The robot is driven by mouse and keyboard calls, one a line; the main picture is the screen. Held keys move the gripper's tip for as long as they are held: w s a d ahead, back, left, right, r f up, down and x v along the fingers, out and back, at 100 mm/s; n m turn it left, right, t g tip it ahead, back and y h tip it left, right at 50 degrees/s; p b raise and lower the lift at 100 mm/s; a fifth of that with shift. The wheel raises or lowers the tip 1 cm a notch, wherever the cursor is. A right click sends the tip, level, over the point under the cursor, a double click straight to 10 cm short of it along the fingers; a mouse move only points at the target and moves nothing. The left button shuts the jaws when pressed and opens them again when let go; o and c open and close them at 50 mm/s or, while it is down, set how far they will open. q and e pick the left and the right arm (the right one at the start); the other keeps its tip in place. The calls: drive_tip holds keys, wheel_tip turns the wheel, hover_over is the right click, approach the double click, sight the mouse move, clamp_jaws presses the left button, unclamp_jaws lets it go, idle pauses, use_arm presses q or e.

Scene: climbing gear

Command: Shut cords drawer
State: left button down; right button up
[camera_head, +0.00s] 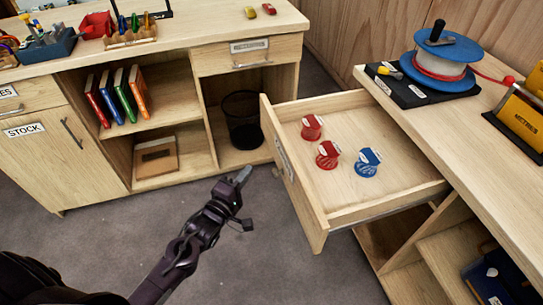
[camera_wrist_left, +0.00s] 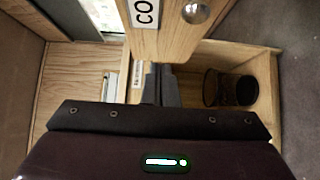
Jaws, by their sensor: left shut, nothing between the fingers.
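The pale wooden drawer (camera_head: 400,172) stands pulled out from the right-hand counter. Two red cord spools (camera_head: 312,127) (camera_head: 328,154) and one blue spool (camera_head: 367,162) stand inside it. Its front panel (camera_head: 308,208) faces left and bears a white label. My left gripper (camera_head: 243,176) is shut and empty, just left of the drawer front and apart from it in the head view. In the left wrist view, the panel with a label reading "CO" (camera_wrist_left: 145,12) and a round metal knob (camera_wrist_left: 196,12) lies beyond the fingers (camera_wrist_left: 156,92). My right gripper is not in view.
A black wire bin (camera_head: 243,120) stands in the left workbench's open bay. A blue-and-white cord reel (camera_head: 440,62) sits on the right counter (camera_head: 480,170). Grey floor (camera_head: 270,265) is clear around my left arm.

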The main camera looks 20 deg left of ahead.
use_arm(q)
approach(276, 147)
drive_tip(key=w+a, duration=0.2)
drive_tip(key=w, duration=0.1)
drive_tip(key=w+d, duration=0.2)
drive_tip(key=shift+d, duration=0.3)
drive_tip(key=shift+w+d, duration=0.2)
drive_tip(key=shift+d, duration=0.1)
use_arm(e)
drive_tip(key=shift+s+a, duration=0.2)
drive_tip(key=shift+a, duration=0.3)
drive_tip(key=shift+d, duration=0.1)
